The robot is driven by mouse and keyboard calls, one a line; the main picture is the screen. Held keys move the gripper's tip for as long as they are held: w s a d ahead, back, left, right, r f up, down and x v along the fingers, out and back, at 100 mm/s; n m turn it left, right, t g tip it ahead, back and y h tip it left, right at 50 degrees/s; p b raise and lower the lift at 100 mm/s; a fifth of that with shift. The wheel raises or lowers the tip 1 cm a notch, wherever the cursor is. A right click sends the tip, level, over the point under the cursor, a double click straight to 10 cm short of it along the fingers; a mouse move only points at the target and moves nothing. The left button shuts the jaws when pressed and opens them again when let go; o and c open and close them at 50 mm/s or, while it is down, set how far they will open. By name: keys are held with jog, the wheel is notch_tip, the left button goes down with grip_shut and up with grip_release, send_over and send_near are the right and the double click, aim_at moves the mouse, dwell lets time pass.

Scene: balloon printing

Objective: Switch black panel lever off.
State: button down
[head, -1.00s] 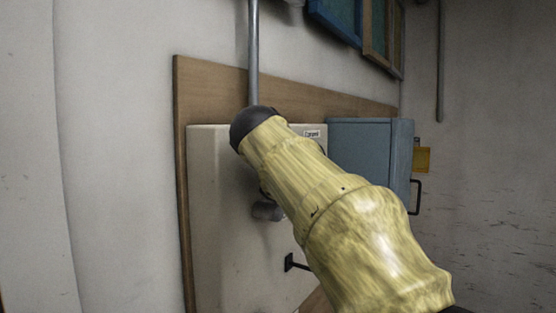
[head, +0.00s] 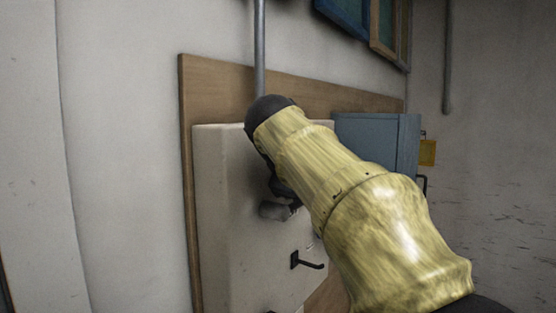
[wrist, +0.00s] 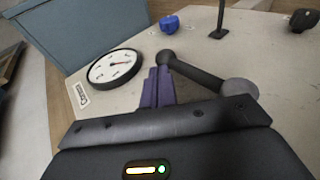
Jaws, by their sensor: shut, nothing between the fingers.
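The black panel lever (wrist: 197,74) is in the wrist view, a dark rod with a rounded end at upper left and a grey round base at right. It is mounted on the pale panel (wrist: 105,105). In the head view my arm covers the gripper's fingers.
The panel also carries a round gauge (wrist: 115,67), a blue knob (wrist: 169,24), a black knob (wrist: 304,20) and a black handle (head: 306,261). A blue-grey box (head: 365,143) stands beside the panel. A pipe (head: 260,45) runs above it. Bare wall lies to the left.

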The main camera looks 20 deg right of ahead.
jog(key=v, duration=1.6)
jog(key=shift+s+a+b, duration=0.15)
jog(key=shift+a+b, duration=0.05)
jog(key=shift+b, duration=0.1)
jog(key=shift+r, duration=0.1)
